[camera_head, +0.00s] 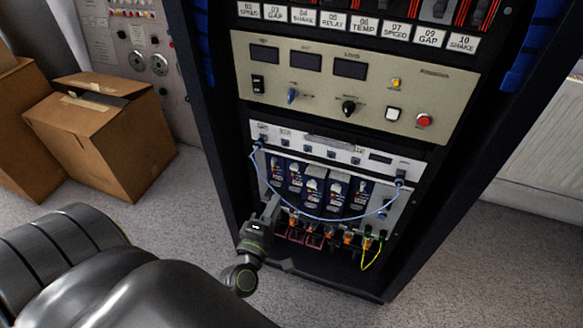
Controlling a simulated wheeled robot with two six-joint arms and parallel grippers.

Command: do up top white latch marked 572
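A dark rack holds a row of blue modules (313,190) with pale tops and small coloured marks, below a white panel. Small white parts sit at the tops of the modules, but they are too small to tell which is the latch marked 572. My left gripper (271,208) is at the lower left of this row, in front of the leftmost modules, pointing up into the rack. Its fingers are small and overlap the modules, so whether they are open or shut, or touching anything, cannot be made out. My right gripper is not in view.
A blue cable (325,217) hangs in a loop across the modules. Orange connectors and a yellow-green wire (372,254) are below. Above is a beige control panel (335,90) with knobs and a red button. Cardboard boxes (105,130) stand left; carpet (480,270) is clear at right.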

